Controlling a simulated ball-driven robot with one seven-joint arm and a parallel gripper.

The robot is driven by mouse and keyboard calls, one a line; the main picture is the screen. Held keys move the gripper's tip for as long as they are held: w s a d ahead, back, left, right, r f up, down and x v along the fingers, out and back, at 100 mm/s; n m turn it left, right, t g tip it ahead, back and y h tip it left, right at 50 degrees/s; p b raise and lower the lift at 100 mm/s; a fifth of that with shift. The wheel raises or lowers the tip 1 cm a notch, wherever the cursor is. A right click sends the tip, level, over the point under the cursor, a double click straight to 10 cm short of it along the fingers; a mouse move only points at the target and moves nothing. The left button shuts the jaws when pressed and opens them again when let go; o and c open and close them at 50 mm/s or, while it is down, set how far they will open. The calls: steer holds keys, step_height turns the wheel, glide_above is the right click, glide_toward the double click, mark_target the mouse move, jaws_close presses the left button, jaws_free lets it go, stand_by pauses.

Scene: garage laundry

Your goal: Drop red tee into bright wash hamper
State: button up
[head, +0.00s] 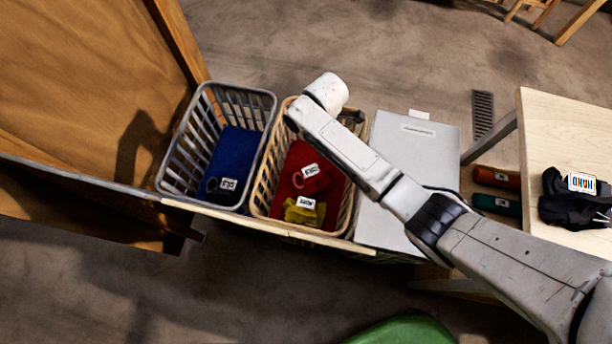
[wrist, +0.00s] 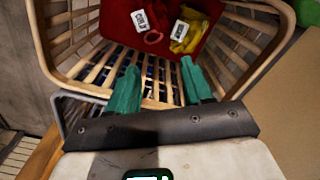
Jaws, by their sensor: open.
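The bright wash hamper is most likely the beige slatted basket (head: 258,198) with a red panel inside, in the middle of the row; it also fills the wrist view (wrist: 50,55). A red bundle with a white label, apparently the red tee (head: 312,184), lies inside it on the red panel. It shows in the wrist view (wrist: 153,37) beyond my fingertips. A yellow cloth (head: 305,214) with a white label lies beside it. My gripper (wrist: 160,88) is open and empty, its teal fingers over the basket and apart from both cloths. In the head view my arm mostly hides it.
A grey basket (head: 171,168) with a blue panel and a dark labelled item stands left. A pale lidded bin (head: 432,165) stands right. A wooden table (head: 565,135) with a black labelled cloth (head: 575,203) is at far right. A wooden panel (head: 85,75) rises at left.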

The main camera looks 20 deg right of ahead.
step_height(320, 180, up, 11)
stand_by(0.4)
steer(key=shift+f, duration=0.15)
